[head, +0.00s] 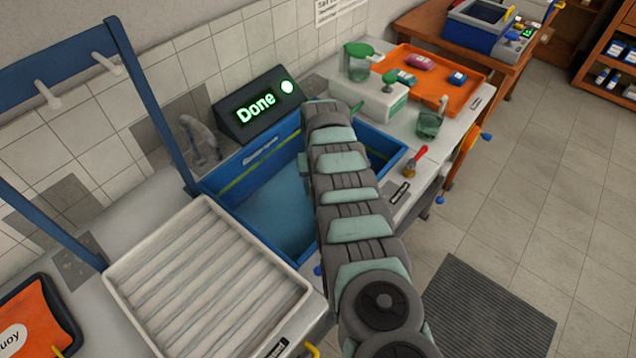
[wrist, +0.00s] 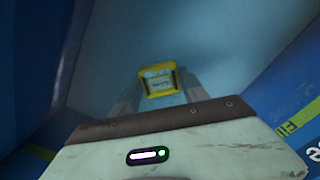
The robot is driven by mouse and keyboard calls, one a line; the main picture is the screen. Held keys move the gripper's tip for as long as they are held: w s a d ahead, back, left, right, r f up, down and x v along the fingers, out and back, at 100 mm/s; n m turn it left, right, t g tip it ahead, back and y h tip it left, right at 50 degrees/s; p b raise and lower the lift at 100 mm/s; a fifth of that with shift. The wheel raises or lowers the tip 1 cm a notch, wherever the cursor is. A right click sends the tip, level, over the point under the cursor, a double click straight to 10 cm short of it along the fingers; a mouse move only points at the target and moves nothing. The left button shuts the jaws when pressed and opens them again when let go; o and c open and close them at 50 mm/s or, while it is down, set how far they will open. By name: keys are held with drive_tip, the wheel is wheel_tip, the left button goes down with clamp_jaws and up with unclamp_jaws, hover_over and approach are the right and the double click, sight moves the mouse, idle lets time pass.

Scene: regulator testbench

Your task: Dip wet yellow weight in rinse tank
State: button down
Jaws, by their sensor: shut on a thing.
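The rinse tank (head: 252,172) is a blue open tank set in the bench, in the middle of the head view. My arm reaches over it and hides part of its inside. In the wrist view my gripper (wrist: 160,92) points down into the tank, with blue walls (wrist: 35,60) around it. It is shut on the yellow weight (wrist: 157,70), a small block with a yellow edge and a paler label, held between the two fingers. My gripper and the weight are hidden in the head view. I cannot tell how deep the weight is in the water.
A display (head: 258,104) reading "Done" with a lit green light stands behind the tank. A ribbed white tray (head: 205,285) is at the front left, beside a blue frame (head: 160,105).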

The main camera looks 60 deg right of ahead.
drive_tip(key=shift+s+a+r+p, duration=0.15)
drive_tip(key=shift+s+p, duration=0.5)
drive_tip(key=shift+p, duration=1.15)
drive_tip(key=shift+s+a+r+p, duration=0.15)
drive_tip(key=shift+s+p, duration=0.5)
drive_tip(key=shift+p, duration=1.15)
drive_tip(key=shift+s+f+p, duration=0.1)
drive_tip(key=shift+s+p, duration=0.1)
drive_tip(key=shift+p, duration=0.15)
drive_tip(key=shift+s+a+f+p, duration=0.15)
drive_tip(key=shift+s+p, duration=0.15)
drive_tip(key=shift+p, duration=0.2)
drive_tip(key=shift+w+d+f+b, duration=0.1)
drive_tip(key=shift+w+b, duration=0.35)
drive_tip(key=shift+b, duration=0.65)
drive_tip(key=shift+w+d+f+b, duration=0.1)
drive_tip(key=shift+w+b, duration=0.3)
drive_tip(key=shift+b, duration=0.65)
drive_tip(key=shift+w+d+r+b, duration=0.1)
drive_tip(key=shift+w+r+b, duration=0.2)
drive_tip(key=shift+b, duration=0.35)
wheel_tip(320, 180, up, 22)
drive_tip(key=p, duration=1.8)
